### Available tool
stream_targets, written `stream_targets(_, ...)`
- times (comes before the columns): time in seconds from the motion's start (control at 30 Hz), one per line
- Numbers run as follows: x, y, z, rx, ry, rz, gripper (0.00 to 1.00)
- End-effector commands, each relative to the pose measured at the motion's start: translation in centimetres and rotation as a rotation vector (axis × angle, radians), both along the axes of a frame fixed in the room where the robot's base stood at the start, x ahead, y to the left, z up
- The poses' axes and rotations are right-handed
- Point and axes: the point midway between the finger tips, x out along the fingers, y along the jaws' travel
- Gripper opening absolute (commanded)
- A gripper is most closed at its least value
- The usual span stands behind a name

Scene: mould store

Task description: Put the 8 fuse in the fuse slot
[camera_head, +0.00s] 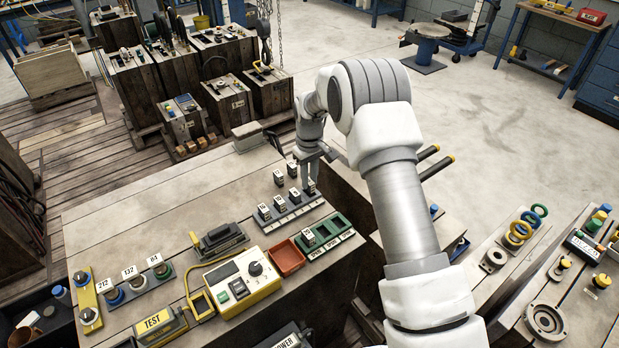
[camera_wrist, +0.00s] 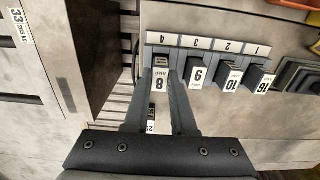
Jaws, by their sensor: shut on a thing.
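My gripper (camera_head: 309,182) points down over the right end of the fuse strip (camera_head: 290,219). In the wrist view its two fingers (camera_wrist: 162,76) are shut on the dark fuse marked 8 (camera_wrist: 160,84). That fuse lines up with the strip's label 4, at the end position beside the other fuses. I cannot tell whether it is fully seated in the slot or just above it. Fuses marked 16 (camera_wrist: 262,82), 10 (camera_wrist: 231,82) and apparently 6 (camera_wrist: 197,76) stand upright in positions 1 to 3. The slot opening under the 8 fuse is hidden.
Two loose fuses stand behind the strip, one left (camera_head: 279,178) and one nearer my gripper (camera_head: 292,169).

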Motion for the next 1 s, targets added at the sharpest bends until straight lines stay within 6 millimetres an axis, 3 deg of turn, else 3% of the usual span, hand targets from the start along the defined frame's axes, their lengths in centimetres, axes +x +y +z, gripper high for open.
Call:
stream_targets(0.83,0.0,0.0,-1.2,0.000,0.000,0.000,0.00)
stream_targets(0.87,0.0,0.0,-1.2,0.000,0.000,0.000,0.27)
stream_targets(1.0,0.0,0.0,-1.2,0.000,0.000,0.000,0.53)
